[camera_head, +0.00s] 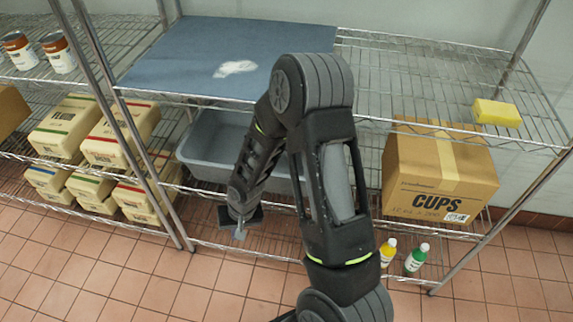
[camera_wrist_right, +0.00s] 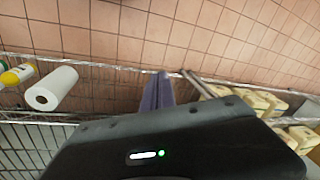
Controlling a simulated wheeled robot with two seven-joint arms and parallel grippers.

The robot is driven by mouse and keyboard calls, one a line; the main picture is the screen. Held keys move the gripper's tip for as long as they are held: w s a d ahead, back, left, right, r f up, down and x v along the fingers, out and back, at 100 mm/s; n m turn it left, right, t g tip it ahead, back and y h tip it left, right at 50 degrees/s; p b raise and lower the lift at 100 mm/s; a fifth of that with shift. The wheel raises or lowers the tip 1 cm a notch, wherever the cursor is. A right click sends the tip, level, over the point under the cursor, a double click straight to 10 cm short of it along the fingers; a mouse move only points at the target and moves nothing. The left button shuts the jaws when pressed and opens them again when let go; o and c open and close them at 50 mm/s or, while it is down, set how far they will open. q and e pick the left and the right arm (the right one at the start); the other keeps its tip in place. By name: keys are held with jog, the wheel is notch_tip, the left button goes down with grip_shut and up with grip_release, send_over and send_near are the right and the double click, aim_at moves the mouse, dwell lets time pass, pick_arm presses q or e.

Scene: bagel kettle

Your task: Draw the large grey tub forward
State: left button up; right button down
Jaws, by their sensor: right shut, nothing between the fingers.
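The large grey tub (camera_head: 205,163) sits on a wire shelf under the blue-covered top shelf in the camera_head view. My right arm crosses in front and hides the tub's right part. My right gripper (camera_head: 239,233) is shut and empty. It points down near the shelf's front edge, below and in front of the tub in the picture. Whether it touches anything there I cannot tell. In the camera_wrist_right view my shut fingers (camera_wrist_right: 157,93) show beyond the dark gripper body, against the shelf edge; I cannot make out the tub there. My left gripper is not in view.
Stacked cartons (camera_head: 120,140) fill the left bay beyond a shelf post. A white roll (camera_wrist_right: 52,88) shows in the wrist view. Tiled floor in front is clear.

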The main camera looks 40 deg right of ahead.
jog(key=w+d+r+m+h, duration=0.1)
jog(key=d+r+m+h, duration=0.1)
jog(key=d+r, duration=0.5)
jog(key=w+d+r+m+h, duration=0.1)
jog(key=d+r, duration=0.6)
jog(key=d, duration=0.7)
jog(key=shift+w+d+r+m+h+p, duration=0.15)
jog(key=shift+w+r+m+h+p, duration=0.2)
jog(key=shift+m+h, duration=0.6)
jog(key=shift+s+f, duration=0.1)
jog(key=p, duration=0.1)
send_over(287, 184)
jog(key=f, duration=0.9)
jog(key=shift+w+d+f, duration=0.15)
jog(key=shift+w+f, duration=0.05)
jog(key=shift+w, duration=0.05)
